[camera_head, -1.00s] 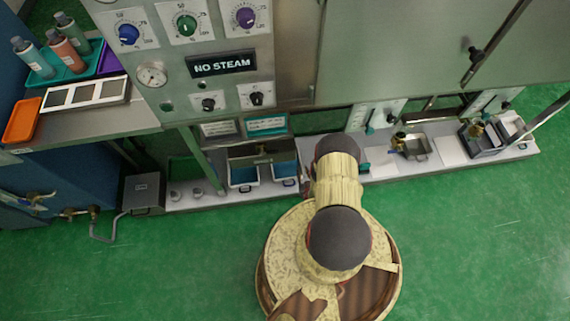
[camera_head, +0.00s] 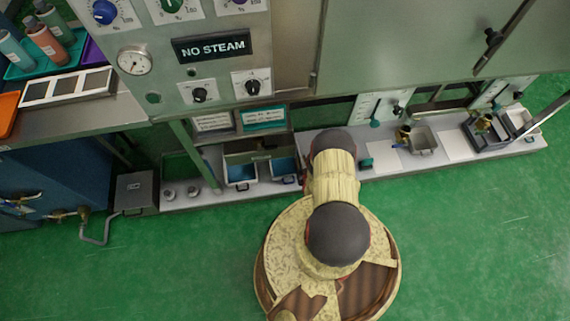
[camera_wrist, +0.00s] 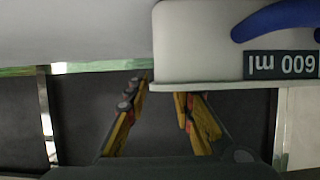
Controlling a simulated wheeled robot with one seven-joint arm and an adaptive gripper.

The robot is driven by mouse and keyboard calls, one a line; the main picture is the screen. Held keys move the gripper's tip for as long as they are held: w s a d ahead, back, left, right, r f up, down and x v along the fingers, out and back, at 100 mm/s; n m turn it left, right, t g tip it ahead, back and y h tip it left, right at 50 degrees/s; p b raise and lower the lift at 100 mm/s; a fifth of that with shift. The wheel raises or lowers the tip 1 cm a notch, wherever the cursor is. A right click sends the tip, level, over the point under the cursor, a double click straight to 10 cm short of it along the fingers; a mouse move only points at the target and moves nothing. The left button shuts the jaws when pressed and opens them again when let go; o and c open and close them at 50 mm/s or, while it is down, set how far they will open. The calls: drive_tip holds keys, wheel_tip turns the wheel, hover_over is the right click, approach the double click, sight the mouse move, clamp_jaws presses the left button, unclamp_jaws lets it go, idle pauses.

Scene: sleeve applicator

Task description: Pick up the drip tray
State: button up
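My gripper (camera_wrist: 162,92) shows in the wrist view with its two yellow-padded fingers apart and nothing seen between them. Its tips reach to the lower edge of a white block or panel (camera_wrist: 195,45) marked "600 ml" upside down, with a blue curved part on it. I cannot tell whether they touch. In the head view my gripper is hidden behind my arm. Open trays on the low shelf include two blue-lined ones (camera_head: 240,174) left of my arm and a grey metal one (camera_head: 424,140) at the right. I cannot tell which is the drip tray.
The low shelf (camera_head: 350,172) runs along the machine's foot. The machine carries a "NO STEAM" display (camera_head: 211,46) and dials. Brass valves stand by the trays at the right. A grey box (camera_head: 137,190) with a pipe stands at the left. The green floor (camera_head: 480,240) is clear.

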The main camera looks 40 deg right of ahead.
drive_tip(key=shift+b+x, duration=0.35)
drive_tip(key=shift+x, duration=0.9)
drive_tip(key=shift+c, duration=0.2)
clamp_jaws()
